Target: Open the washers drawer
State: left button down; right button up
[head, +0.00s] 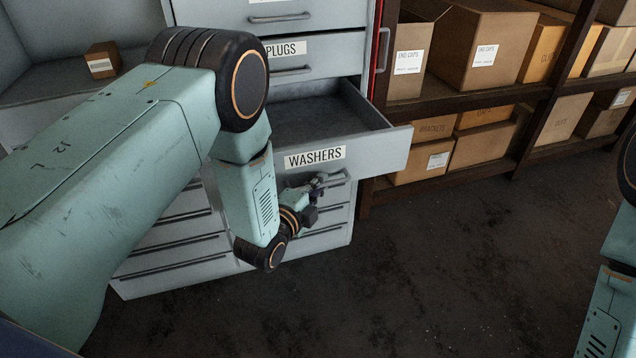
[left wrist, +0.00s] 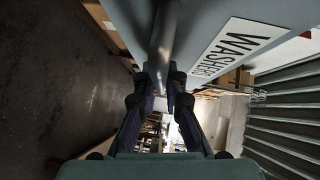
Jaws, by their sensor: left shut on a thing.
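The grey washers drawer (head: 378,148) is pulled out from the cabinet, and its inside looks empty. Its front carries a white WASHERS label (head: 315,157), which also shows tilted in the left wrist view (left wrist: 236,46). My left gripper (head: 318,185) is at the drawer's front, below the label, shut on the drawer handle (head: 336,179). In the left wrist view the handle bar (left wrist: 163,42) runs between the two fingers. My right gripper is not in view; only parts of my right arm show at the right edge.
The closed PLUGS drawer (head: 335,55) is above, and several closed drawers (head: 185,247) are below. A wooden shelf (head: 480,100) with cardboard boxes stands to the right of the cabinet. A small box (head: 103,60) is at the left. The dark floor (head: 450,270) in front is clear.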

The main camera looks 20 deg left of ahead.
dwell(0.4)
pick_arm(q)
jog(key=c, duration=1.7)
grip_release()
jog(key=shift+w, duration=0.1)
jog(key=v, duration=1.2)
